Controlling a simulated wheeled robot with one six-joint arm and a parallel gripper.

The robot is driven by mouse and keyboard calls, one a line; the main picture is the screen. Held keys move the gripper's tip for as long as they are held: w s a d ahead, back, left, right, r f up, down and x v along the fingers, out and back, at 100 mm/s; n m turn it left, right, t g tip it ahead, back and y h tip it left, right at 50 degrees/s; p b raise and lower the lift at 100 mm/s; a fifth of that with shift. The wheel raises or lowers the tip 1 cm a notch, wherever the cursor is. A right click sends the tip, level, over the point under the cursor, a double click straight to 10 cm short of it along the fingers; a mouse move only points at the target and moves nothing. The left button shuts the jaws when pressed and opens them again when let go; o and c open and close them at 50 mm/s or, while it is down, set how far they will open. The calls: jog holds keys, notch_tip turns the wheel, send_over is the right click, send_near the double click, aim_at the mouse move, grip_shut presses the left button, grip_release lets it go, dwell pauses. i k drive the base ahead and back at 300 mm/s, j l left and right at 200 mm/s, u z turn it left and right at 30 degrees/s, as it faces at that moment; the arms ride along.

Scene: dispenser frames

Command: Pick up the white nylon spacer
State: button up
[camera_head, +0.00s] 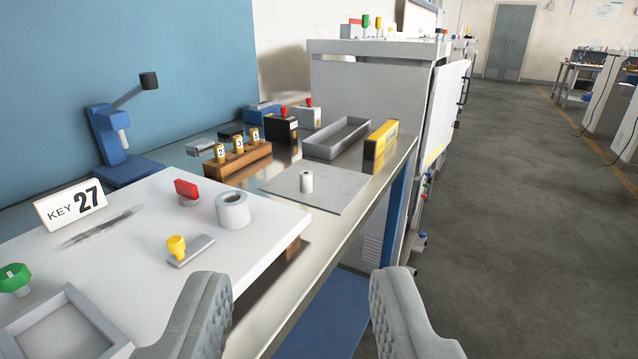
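A small white upright cylinder, which looks like the white nylon spacer (306,182), stands on a flat grey sheet on the bench. A larger white ring-shaped roll (233,211) with a hole in its top stands nearer, on the white board to the left. My gripper (302,282) is in the lower part of the view, its two grey ribbed fingers wide apart with nothing between them. The spacer is well beyond the fingertips and apart from them.
The white board (140,215) carries a KEY 27 sign (72,204), a red-topped piece (187,192), a yellow knob (176,246) and a green knob (15,279). Behind the spacer are a wooden block (238,161), a grey tray (337,139) and a yellow box (381,146). Open floor lies right.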

aim_at(306, 177)
jog(key=i+l+u, duration=0.2)
jog(key=l, duration=0.15)
jog(key=i+l+u, duration=0.2)
jog(key=l, duration=0.15)
jog(key=i+l+u, duration=0.15)
jog(key=l, duration=0.2)
jog(key=l+u, duration=0.2)
jog(key=l, duration=0.15)
